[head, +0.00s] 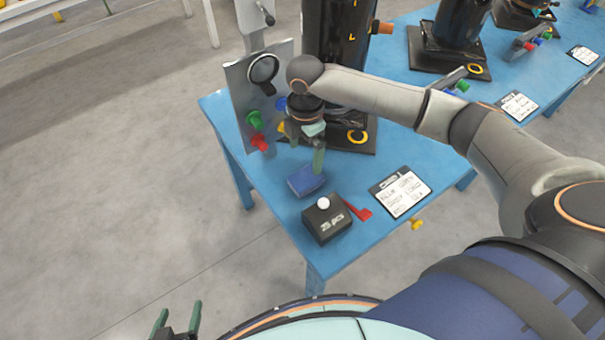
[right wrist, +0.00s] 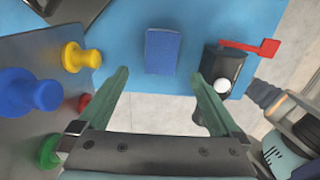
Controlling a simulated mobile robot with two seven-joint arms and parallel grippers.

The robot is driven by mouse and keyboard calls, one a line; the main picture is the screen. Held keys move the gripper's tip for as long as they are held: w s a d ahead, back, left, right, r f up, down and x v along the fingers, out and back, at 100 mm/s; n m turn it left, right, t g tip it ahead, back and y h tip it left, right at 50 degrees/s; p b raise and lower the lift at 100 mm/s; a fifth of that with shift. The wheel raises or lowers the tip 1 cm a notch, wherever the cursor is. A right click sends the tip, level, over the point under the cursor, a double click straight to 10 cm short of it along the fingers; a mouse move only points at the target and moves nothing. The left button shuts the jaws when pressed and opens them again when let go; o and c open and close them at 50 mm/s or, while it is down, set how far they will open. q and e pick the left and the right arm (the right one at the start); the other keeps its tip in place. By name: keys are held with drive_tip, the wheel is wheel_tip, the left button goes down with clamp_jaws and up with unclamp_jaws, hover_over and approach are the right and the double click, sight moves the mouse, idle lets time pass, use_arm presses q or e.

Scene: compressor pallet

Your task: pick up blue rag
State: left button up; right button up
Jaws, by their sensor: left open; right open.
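The blue rag (head: 306,180) is a small folded block lying flat on the blue table (head: 282,222), near its left corner. It also shows in the right wrist view (right wrist: 163,50), beyond the fingertips and roughly centred between them. My right gripper (head: 306,150) is open and empty, pointing down just above and behind the rag; one finger partly overlaps the rag's far edge in the head view. I cannot tell the exact height of the gap. My left gripper (head: 177,320) is open and empty, low at the bottom of the picture, away from the table.
A black box (head: 323,228) with a white ball on top stands close to the rag, beside a red part (head: 358,211). A clipboard (head: 400,191) lies to the right. A grey panel (head: 243,110) with coloured knobs and a black cylinder (head: 335,50) stand behind.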

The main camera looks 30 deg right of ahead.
sight(306, 178)
wheel_tip(306, 178, down, 10)
drive_tip(key=shift+s+r+b, duration=0.1)
drive_tip(key=shift+s+b, duration=0.05)
drive_tip(key=shift+b, duration=0.25)
drive_tip(key=c, duration=1.2)
drive_tip(key=shift+r, duration=0.2)
drive_tip(key=shift+c, duration=0.2)
drive_tip(key=shift+d+r, duration=0.1)
drive_tip(key=shift+r, duration=0.1)
wheel_tip(306, 178, up, 2)
drive_tip(key=shift+r, duration=0.15)
drive_tip(key=s+d+r, duration=0.2)
drive_tip(key=d+r, duration=0.8)
drive_tip(key=d, duration=0.3)
drive_tip(key=shift+d+p, duration=0.4)
